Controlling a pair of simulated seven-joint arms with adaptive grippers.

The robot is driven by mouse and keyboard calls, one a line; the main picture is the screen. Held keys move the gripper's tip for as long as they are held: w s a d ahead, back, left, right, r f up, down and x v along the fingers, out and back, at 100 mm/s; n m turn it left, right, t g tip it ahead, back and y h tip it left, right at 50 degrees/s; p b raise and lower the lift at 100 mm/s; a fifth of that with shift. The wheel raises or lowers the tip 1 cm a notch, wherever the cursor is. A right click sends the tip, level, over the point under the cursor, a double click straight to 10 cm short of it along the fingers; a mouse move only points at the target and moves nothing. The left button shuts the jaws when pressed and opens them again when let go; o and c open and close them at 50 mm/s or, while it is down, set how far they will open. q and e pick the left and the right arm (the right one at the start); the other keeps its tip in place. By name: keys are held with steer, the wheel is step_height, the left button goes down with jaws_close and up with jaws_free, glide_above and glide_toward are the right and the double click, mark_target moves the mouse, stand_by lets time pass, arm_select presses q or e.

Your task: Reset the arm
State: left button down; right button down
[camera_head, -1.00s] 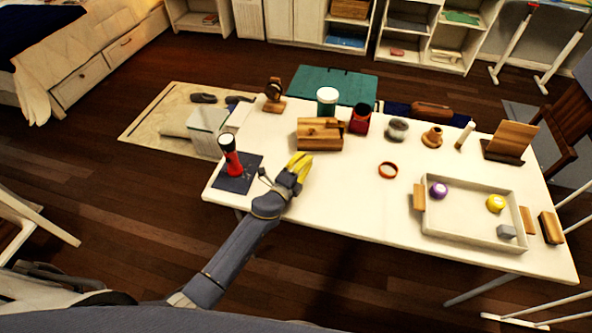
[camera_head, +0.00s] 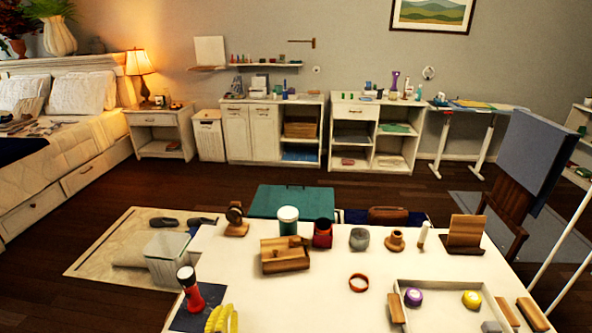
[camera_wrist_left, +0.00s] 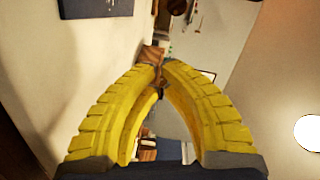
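My left gripper (camera_head: 222,316) shows only as yellow fingers at the bottom edge of the head view, just right of the red flashlight (camera_head: 190,292). The rest of that arm is cut off by the frame. In the left wrist view, the yellow fingers of the left gripper (camera_wrist_left: 158,68) arch together and meet at their tips, with nothing held between them. Brown and grey things show beyond them, too blurred to name. My right gripper is in neither view.
The white table (camera_head: 320,305) holds a wooden box (camera_head: 285,255), a teal-and-white jar (camera_head: 288,220), a red cup (camera_head: 323,234), an orange-brown ring (camera_head: 358,282) and a tray (camera_head: 440,287) with purple and yellow round things. A bin (camera_head: 168,262) stands left. Clear tabletop lies mid-table.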

arm_select(q)
steer(key=s+a+f+n+g+y, duration=0.15)
steer(key=s+a+n+g, duration=0.35)
steer(key=s, duration=0.8)
steer(key=s+a+f+n+g+y, duration=0.1)
steer(key=s+a+n+g+y, duration=0.15)
steer(key=s+a+g, duration=0.65)
steer(key=s+d+f+t+h, duration=0.1)
steer(key=s+d+f, duration=0.15)
steer(key=f, duration=0.85)
steer(key=s+d+f+h, duration=0.1)
steer(key=s+d+f, duration=0.15)
steer(key=f, duration=0.75)
steer(key=s+d+f+t+h, duration=0.1)
steer(key=s+d+f, duration=0.15)
steer(key=f, duration=0.85)
steer(key=s+f+n+g+h, duration=0.1)
steer(key=s+f+n+g, duration=0.2)
steer(key=s+f, duration=1.6)
steer(key=shift+s+d+f+h, duration=0.15)
steer(key=shift+s+d+h, duration=0.2)
steer(key=shift+s, duration=0.35)
